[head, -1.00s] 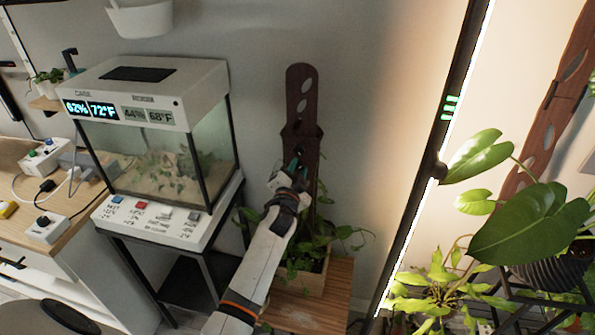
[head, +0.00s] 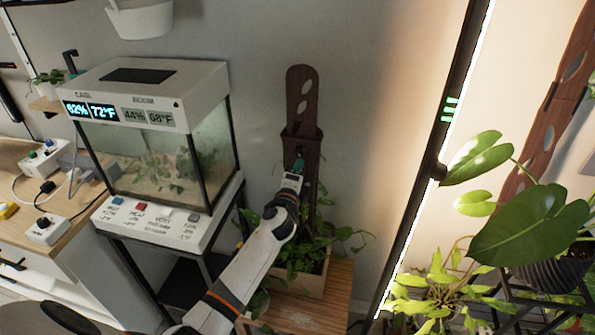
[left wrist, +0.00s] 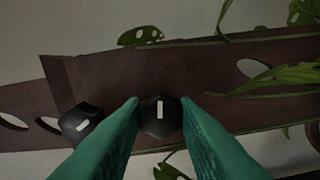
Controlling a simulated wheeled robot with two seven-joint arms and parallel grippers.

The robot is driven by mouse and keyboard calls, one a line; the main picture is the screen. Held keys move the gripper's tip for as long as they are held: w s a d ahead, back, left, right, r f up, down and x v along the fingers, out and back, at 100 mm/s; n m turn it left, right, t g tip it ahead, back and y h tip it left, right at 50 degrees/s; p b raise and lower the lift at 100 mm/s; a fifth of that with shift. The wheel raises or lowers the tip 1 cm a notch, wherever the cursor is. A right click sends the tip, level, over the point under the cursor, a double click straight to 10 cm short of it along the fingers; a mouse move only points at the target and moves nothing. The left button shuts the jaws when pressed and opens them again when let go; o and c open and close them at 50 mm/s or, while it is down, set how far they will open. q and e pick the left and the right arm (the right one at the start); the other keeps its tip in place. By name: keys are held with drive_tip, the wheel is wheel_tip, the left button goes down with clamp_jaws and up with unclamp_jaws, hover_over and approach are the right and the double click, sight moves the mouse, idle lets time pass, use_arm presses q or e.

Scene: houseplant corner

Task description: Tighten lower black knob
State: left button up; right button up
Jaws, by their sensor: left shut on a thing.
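A dark brown slotted plant support (head: 302,100) stands upright against the wall behind a planter. It also fills the middle of the left wrist view (left wrist: 220,80), lying sideways there. Two black knobs with white marks are on it. The lower black knob (left wrist: 159,114) is between the green fingertips of my left gripper (left wrist: 160,108), which is shut on it. The upper black knob (left wrist: 82,121) is to the left in the wrist view, clear of the fingers. In the head view my left gripper (head: 298,166) meets the support's lower part and hides the lower knob. My right gripper is not in view.
A glass terrarium (head: 150,150) on a black stand is left of my arm. A wooden planter (head: 305,280) with trailing leaves sits on a wooden stand (head: 335,295) below. A tall lit pole (head: 425,190) and a large-leaved plant (head: 530,230) are at right.

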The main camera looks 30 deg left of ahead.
use_arm(q)
drive_tip(key=m+p, duration=0.2)
drive_tip(key=m, duration=0.8)
drive_tip(key=shift+p, duration=0.35)
drive_tip(key=shift+f, duration=0.1)
drive_tip(key=o, duration=1)
drive_tip(key=v, duration=1.2)
drive_tip(key=shift+b, duration=0.45)
